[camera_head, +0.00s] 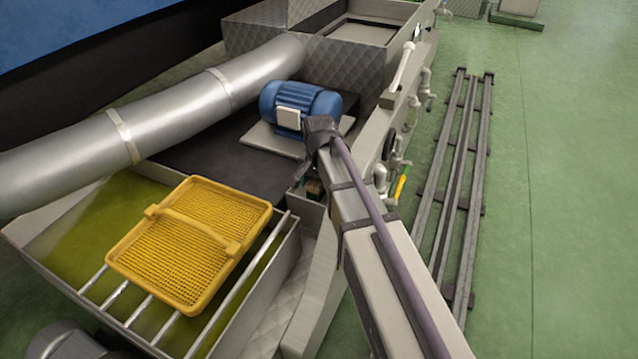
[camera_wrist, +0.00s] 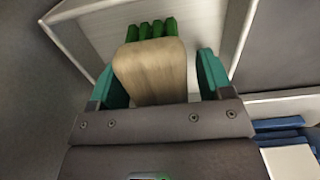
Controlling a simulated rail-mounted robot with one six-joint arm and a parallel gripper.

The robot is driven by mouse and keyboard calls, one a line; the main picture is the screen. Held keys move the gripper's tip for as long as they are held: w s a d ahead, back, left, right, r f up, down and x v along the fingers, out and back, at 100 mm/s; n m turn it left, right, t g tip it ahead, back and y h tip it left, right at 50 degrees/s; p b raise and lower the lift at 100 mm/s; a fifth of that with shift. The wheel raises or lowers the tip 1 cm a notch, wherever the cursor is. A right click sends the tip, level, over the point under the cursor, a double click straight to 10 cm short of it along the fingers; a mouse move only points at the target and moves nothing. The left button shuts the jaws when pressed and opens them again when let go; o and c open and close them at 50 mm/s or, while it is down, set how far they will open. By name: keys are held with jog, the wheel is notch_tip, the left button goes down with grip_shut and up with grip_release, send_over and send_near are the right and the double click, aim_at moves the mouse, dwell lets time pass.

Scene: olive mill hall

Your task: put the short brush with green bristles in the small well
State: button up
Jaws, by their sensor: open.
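The short brush shows in the wrist view, with a pale wooden block (camera_wrist: 150,70) and green bristles (camera_wrist: 152,29) at its far end. My gripper (camera_wrist: 160,78) is open, with one teal finger on each side of the block. A gap shows between the block and the right finger; the left finger's gap is hard to judge. The brush lies over or in a pale-walled recess, the small well (camera_wrist: 88,38); its depth and contact are unclear. In the head view, the well (camera_head: 309,211) is partly hidden by my arm, and a small brown patch of the brush (camera_head: 314,187) shows there.
A blue motor (camera_head: 300,101) on a pale plate stands just behind the well. A yellow mesh basket (camera_head: 190,245) rests on bars over a tank of greenish liquid at left. A thick silver pipe (camera_head: 170,115) crosses the upper left. Valves (camera_head: 405,110) line the right side.

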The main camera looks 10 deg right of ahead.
notch_tip(320, 180, up, 12)
jog(key=p, duration=1.2)
jog(key=shift+r, duration=0.2)
jog(key=shift+s+a, duration=0.1)
